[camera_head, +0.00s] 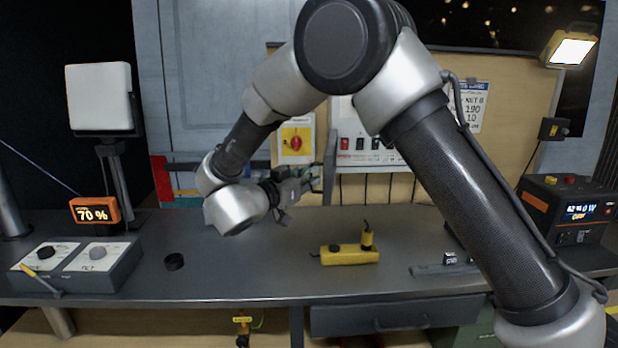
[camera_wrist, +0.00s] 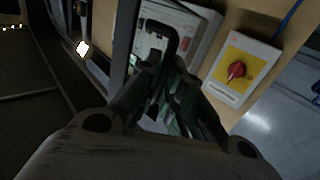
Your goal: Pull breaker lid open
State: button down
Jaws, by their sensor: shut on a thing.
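The white breaker box (camera_head: 362,148) is on the wooden back panel, with a row of red and black switches on its front. My arm hides part of it. My gripper (camera_head: 308,180) is at its lower left side. In the wrist view, a black bar handle (camera_wrist: 163,24) crosses in front of the white box (camera_wrist: 182,22). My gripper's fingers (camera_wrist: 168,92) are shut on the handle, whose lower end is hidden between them. I cannot tell clearly how far the lid stands open.
A red rotary switch on a yellow plate (camera_head: 296,141) is just left of the box. An orange-black power unit (camera_head: 568,212) stands right. The bench middle is mostly clear.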

jog(key=shift+w+r, duration=0.2)
jog(key=shift+r, duration=0.3)
jog(key=c, duration=1.6)
grip_release()
jog(key=shift+w+d, duration=0.1)
jog(key=shift+o, duration=0.2)
jog(key=shift+f, duration=0.1)
jog(key=v, duration=1.2)
jog(key=shift+f, duration=0.3)
